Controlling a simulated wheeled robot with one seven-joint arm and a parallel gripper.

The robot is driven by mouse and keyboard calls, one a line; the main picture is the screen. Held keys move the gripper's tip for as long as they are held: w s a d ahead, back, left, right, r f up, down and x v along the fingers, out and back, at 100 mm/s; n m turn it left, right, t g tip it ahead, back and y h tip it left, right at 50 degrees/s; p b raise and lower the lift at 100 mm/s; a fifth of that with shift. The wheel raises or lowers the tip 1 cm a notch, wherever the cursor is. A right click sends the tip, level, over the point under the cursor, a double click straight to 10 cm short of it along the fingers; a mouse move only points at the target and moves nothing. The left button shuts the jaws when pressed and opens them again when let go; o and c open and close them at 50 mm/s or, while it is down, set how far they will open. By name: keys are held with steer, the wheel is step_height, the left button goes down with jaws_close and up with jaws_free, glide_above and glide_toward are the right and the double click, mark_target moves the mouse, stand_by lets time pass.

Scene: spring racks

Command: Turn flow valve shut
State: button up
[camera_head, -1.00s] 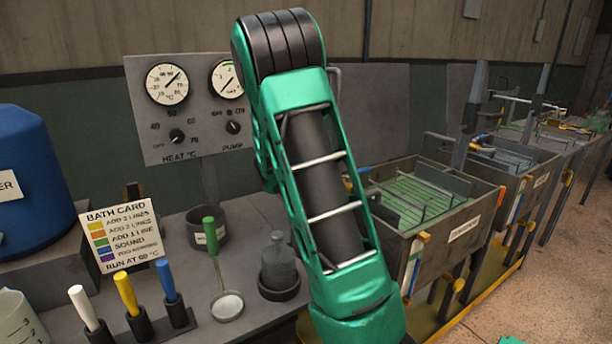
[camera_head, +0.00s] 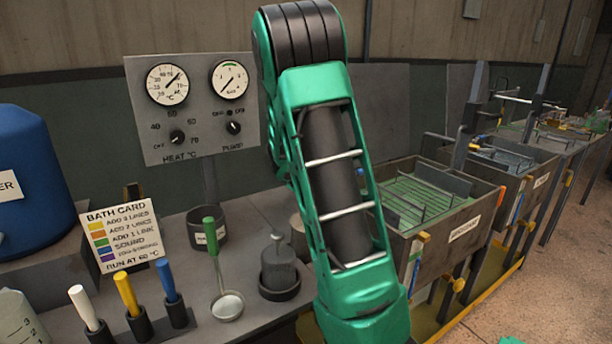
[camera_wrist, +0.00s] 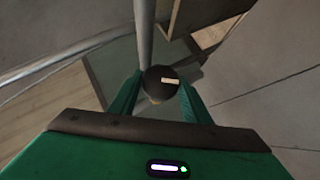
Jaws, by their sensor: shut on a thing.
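In the wrist view a dark round knob (camera_wrist: 160,84) with a pale bar mark sits at the end of my gripper (camera_wrist: 158,98). It looks like the valve's handle. The two green fingers are closed on it, one on each side. The pale bar lies nearly level, right of the knob's middle. A grey pipe (camera_wrist: 143,35) runs up the picture behind the knob. In the head view my green arm fills the middle, and my gripper and the held knob are out of sight.
A gauge panel (camera_head: 150,120) stands behind the bench, left of my arm. On the bench are a ladle (camera_head: 226,304), a grey weight-like piece (camera_head: 277,265) and a bath card (camera_head: 122,238). A grey tank (camera_head: 440,255) with a rack stands to the right. Open floor lies lower right.

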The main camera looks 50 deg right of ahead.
steer(key=shift+s+f+m+y, duration=0.15)
steer(key=shift+m+y, duration=0.15)
steer(key=shift+y, duration=0.2)
steer(key=o, duration=1)
steer(key=shift+s+a+r, duration=0.2)
steer(key=shift+a+r, duration=0.25)
steer(key=shift+a, duration=0.05)
steer(key=v, duration=0.9)
steer(key=shift+a, duration=0.2)
steer(key=shift+s, duration=0.1)
